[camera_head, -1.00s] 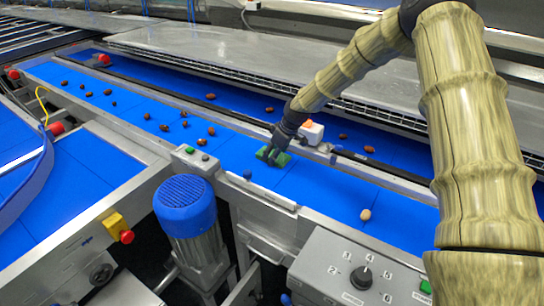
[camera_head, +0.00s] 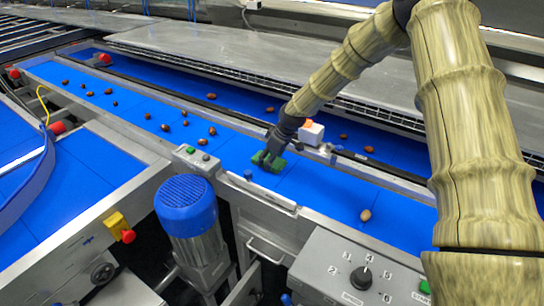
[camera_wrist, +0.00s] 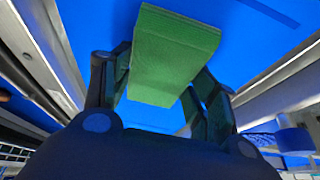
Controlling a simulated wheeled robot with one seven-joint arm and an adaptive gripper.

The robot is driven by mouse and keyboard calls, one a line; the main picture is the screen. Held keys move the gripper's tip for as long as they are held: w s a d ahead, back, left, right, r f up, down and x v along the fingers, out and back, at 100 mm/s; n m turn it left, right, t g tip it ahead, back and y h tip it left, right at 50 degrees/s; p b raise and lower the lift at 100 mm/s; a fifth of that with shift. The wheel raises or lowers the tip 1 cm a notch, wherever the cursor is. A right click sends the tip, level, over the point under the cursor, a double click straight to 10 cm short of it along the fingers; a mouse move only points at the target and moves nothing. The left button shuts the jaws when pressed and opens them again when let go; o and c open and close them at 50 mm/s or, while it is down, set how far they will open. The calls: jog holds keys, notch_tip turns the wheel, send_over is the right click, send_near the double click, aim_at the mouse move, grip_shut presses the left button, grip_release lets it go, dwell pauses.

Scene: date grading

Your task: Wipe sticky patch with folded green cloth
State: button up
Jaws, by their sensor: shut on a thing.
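The folded green cloth (camera_head: 269,162) is at the blue belt (camera_head: 310,190), under my gripper (camera_head: 268,158). In the wrist view the cloth (camera_wrist: 172,55) is a thick green block between the two dark fingers of my gripper (camera_wrist: 160,85), which is shut on it. The cloth looks to be on or just above the belt; contact cannot be told. No sticky patch can be made out; it may be hidden under the cloth or gripper.
A pale brown date (camera_head: 366,215) lies on the belt to the right. Several dark dates (camera_head: 165,127) lie to the left. A white box with an orange top (camera_head: 311,132) stands on the rail behind my gripper. A control box with a dial (camera_head: 361,278) is in front.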

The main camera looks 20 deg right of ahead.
aim_at(256, 175)
jog(key=shift+s+a+f, duration=0.15)
jog(key=shift+s+a, duration=0.5)
jog(key=shift+a, duration=0.15)
jog(key=shift+s+a+f, duration=0.1)
jog(key=shift+s+a, duration=0.55)
jog(key=shift+a, duration=0.1)
jog(key=shift+s+a+p, duration=0.35)
jog(key=shift+s+a, duration=0.65)
jog(key=shift+a, duration=0.25)
jog(key=shift+r, duration=0.25)
jog(key=shift+w+r+p, duration=0.15)
jog(key=shift+r+p, duration=0.3)
jog(key=shift+r, duration=0.1)
jog(key=shift+r+p, duration=1.3)
jog(key=shift+r, duration=1.1)
jog(key=shift+r+p, duration=0.9)
jog(key=shift+r, duration=0.6)
